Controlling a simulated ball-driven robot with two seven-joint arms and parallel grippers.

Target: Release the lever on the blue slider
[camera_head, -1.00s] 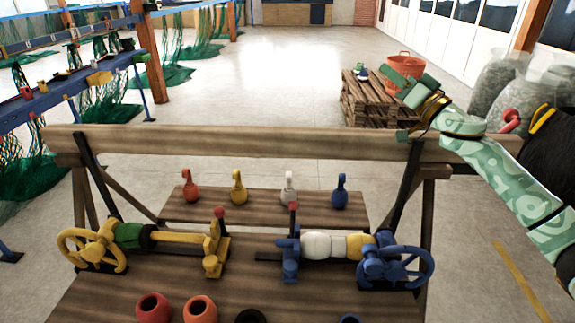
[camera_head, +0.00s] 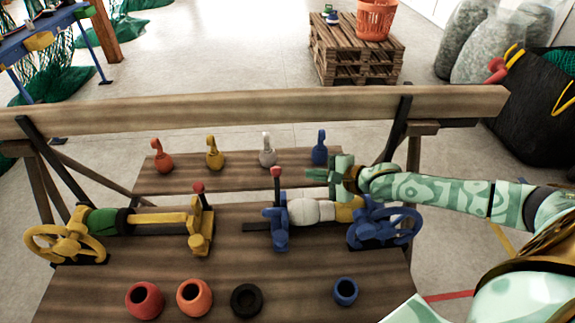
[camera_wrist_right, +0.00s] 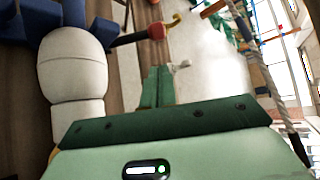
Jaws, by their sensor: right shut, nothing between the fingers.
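The blue slider (camera_head: 277,228) sits on the bench, at the left end of white and yellow floats (camera_head: 312,211) on the right-hand device. Its dark lever with a red knob (camera_head: 276,172) stands upright; in the wrist view the red knob (camera_wrist_right: 156,31) shows beyond the white float. My right gripper (camera_head: 310,174) is shut and empty, just right of the lever and above the floats, apart from the knob. The shut fingers show in the wrist view (camera_wrist_right: 158,88). My left gripper is not in view.
A blue handwheel (camera_head: 385,225) is at the right end. A yellow slider (camera_head: 200,232) with its own red-knobbed lever stands left. Coloured hooked weights (camera_head: 267,152) line the back shelf and several rings (camera_head: 194,297) the front. A wooden rail (camera_head: 250,108) crosses behind.

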